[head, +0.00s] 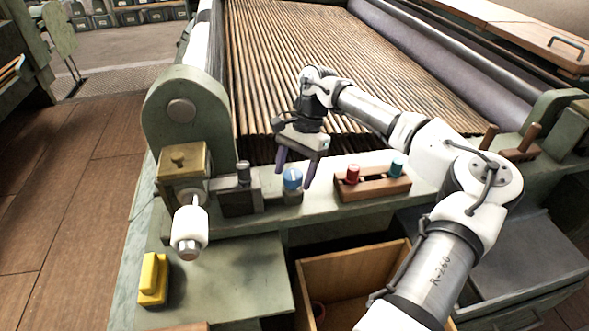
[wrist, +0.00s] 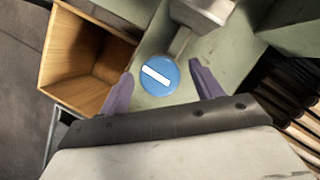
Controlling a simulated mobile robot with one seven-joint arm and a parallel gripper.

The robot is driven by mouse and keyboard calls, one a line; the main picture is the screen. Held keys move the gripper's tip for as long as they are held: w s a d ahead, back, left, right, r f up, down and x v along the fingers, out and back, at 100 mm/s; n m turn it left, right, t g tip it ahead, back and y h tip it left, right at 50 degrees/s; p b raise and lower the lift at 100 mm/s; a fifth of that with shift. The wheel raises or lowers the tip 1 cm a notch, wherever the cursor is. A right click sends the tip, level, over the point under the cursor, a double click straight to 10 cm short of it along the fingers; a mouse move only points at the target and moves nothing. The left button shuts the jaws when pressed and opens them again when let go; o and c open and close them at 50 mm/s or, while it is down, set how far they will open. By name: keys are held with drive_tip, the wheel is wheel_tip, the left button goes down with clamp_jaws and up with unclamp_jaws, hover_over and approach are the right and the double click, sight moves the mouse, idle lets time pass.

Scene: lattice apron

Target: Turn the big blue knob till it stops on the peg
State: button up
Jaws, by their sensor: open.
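The big blue knob (head: 292,179) sits on a small block on the green machine ledge. In the wrist view its round blue top (wrist: 160,75) carries a white bar that slants down to the right. My gripper (head: 294,178) is open above the knob, with its purple fingers apart on either side. In the wrist view the fingers (wrist: 160,88) flank the knob, and there is a gap between each finger and the knob. I cannot make out the peg for certain; a grey metal part stands just beyond the knob in the wrist view.
A wooden block with a red knob (head: 352,174) and a teal knob (head: 397,167) is right of the blue knob. A dark metal fixture (head: 240,195) is at its left. A yellow block (head: 153,279) and an open wooden bin (head: 345,259) are in front.

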drive_tip(key=c, duration=1)
drive_tip(key=shift+m, duration=0.4)
drive_tip(key=m+b, duration=0.1)
drive_tip(key=m, duration=0.1)
drive_tip(key=m+t+y+b, duration=0.1)
drive_tip(key=shift+d+f+m, duration=0.15)
drive_tip(key=shift+m, duration=0.25)
drive_tip(key=m+t+b, duration=0.1)
drive_tip(key=m, duration=0.1)
drive_tip(key=m+t+b, duration=0.1)
drive_tip(key=m+b, duration=0.1)
drive_tip(key=shift+s+m+y, duration=0.2)
drive_tip(key=shift+m+y, duration=0.1)
drive_tip(key=shift+y, duration=0.1)
drive_tip(key=m+t+b, duration=0.1)
drive_tip(key=m+b, duration=0.1)
drive_tip(key=m+t+b, duration=0.1)
drive_tip(key=m+b, duration=0.1)
drive_tip(key=m, duration=0.1)
drive_tip(key=shift+s+h, duration=0.15)
drive_tip(key=shift+h, duration=0.15)
drive_tip(key=shift+m+t+h+b, duration=0.3)
drive_tip(key=shift+m+t+b, duration=0.3)
drive_tip(key=shift+m+b, duration=1.2)
drive_tip(key=shift+s+m, duration=0.1)
drive_tip(key=shift+m, duration=0.2)
